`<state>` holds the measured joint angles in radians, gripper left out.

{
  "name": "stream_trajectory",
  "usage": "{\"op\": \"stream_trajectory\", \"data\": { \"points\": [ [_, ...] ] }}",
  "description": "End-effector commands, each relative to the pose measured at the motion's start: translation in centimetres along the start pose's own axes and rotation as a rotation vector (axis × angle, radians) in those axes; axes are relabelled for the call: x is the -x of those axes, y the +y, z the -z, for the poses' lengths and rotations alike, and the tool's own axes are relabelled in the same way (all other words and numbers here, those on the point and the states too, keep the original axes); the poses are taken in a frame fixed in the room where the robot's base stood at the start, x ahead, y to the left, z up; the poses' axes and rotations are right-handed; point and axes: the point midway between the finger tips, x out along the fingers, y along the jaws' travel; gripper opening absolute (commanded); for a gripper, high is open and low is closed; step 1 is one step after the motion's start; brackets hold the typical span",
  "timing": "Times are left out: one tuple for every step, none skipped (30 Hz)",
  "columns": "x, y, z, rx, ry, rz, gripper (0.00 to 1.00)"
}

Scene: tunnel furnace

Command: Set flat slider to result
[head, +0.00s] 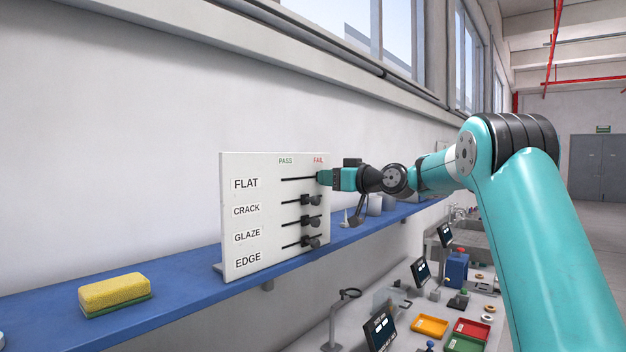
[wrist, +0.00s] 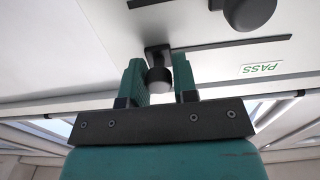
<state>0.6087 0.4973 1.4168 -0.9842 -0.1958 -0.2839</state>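A white board (head: 247,213) with rows FLAT, CRACK, GLAZE and EDGE stands on the blue shelf, with PASS and FAIL printed on top. The flat slider's slot (head: 297,179) is bare towards PASS; its knob is hidden by my gripper (head: 324,178) at the FAIL end in the head view. In the wrist view the flat slider's dark knob (wrist: 159,80) is between the teal fingers of my gripper (wrist: 161,80), which look closed on it with hardly any gap. The lower rows' knobs, such as the crack knob (head: 312,200), sit towards the FAIL side.
The blue shelf (head: 190,280) runs along the wall. A yellow and green sponge (head: 114,294) lies on it at the left. Cups stand behind my gripper to the right. A lower bench holds a yellow tray (head: 429,327), a red tray (head: 471,328) and small screens.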

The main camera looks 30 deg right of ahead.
Motion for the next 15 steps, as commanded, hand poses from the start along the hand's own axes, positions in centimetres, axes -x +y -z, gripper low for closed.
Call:
{"op": "stream_trajectory", "data": {
  "points": [
    [-0.01,-0.05,0.02,0.000,0.000,0.001,0.39],
    [-0.01,-0.06,0.02,0.000,0.000,0.001,0.45],
    [-0.01,-0.06,0.02,0.000,0.000,0.001,0.55],
    [-0.01,-0.06,0.02,0.000,0.000,0.001,0.62],
    [-0.01,-0.06,0.01,0.000,0.000,0.001,0.68],
    [-0.01,-0.06,0.01,0.000,0.000,0.001,0.78],
    [-0.01,-0.06,0.01,0.000,0.000,0.001,0.85],
    [-0.01,-0.06,0.01,0.000,0.000,0.001,0.91],
    [-0.01,-0.06,0.01,0.000,0.000,0.001,0.98],
    [-0.01,-0.06,0.01,0.000,0.000,0.001,0.98],
    [-0.01,-0.06,0.00,0.000,0.000,0.001,0.98],
    [-0.01,-0.06,0.00,0.000,0.000,0.001,0.98],
    [-0.01,-0.06,0.00,0.000,0.000,0.001,0.98],
    [-0.01,-0.06,0.00,0.000,0.000,0.001,0.98],
    [-0.01,-0.06,0.00,0.000,0.000,0.001,0.98]
  ]
}}
